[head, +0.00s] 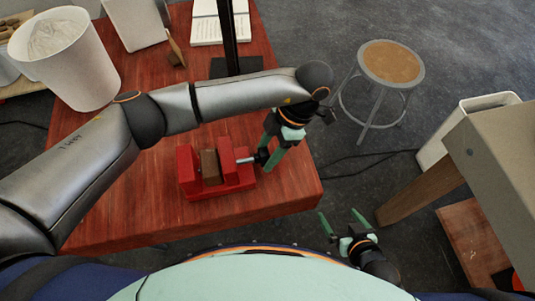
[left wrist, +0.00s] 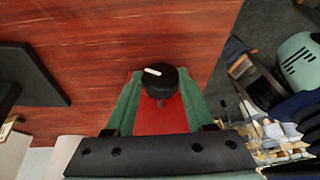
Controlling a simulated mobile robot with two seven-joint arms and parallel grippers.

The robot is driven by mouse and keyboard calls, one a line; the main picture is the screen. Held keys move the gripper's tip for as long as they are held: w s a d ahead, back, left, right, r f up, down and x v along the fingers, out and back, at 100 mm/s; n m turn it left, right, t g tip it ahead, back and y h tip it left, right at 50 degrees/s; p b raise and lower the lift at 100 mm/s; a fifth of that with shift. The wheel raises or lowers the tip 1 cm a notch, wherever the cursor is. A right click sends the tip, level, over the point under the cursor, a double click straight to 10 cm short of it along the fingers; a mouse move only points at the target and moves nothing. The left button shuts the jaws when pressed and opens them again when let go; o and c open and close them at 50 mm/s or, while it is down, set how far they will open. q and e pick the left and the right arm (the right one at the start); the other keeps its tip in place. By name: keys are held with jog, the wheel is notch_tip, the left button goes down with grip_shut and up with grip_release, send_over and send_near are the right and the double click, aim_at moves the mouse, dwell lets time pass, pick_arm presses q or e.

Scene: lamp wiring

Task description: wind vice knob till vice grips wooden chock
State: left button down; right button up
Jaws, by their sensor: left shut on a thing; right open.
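The red vice (head: 219,187) sits on the wooden table near its front right part. The brown wooden chock (head: 209,164) stands between its jaws; whether both jaws touch it I cannot tell. The vice's black knob (head: 262,157) is at the right end of a metal screw. My left gripper (head: 270,160) is shut on the knob. In the left wrist view the knob (left wrist: 160,82), with a white mark on top, sits between the green fingers, with the red vice (left wrist: 158,117) below it. My right gripper (head: 342,222) is open and empty, off the table's right edge.
The red-brown table (head: 270,206) ends just right of the vice. A white bucket (head: 65,60), an open notebook (head: 219,22) and a black stand (head: 236,66) are at the back. A stool (head: 390,65) stands on the floor, and a bench (head: 495,160) is at right.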

pick_arm(q)
jog(key=shift+w+f+g+b, duration=0.15)
jog(key=shift+f+g+b, duration=0.1)
jog(key=shift+g+b, duration=0.9)
jog(key=shift+r+m+g+h+b, duration=0.1)
jog(key=shift+m+g+h+b, duration=0.35)
jog(key=shift+g+b, duration=0.4)
jog(key=shift+c, duration=1.3)
grip_release()
jog(key=shift+a, duration=0.1)
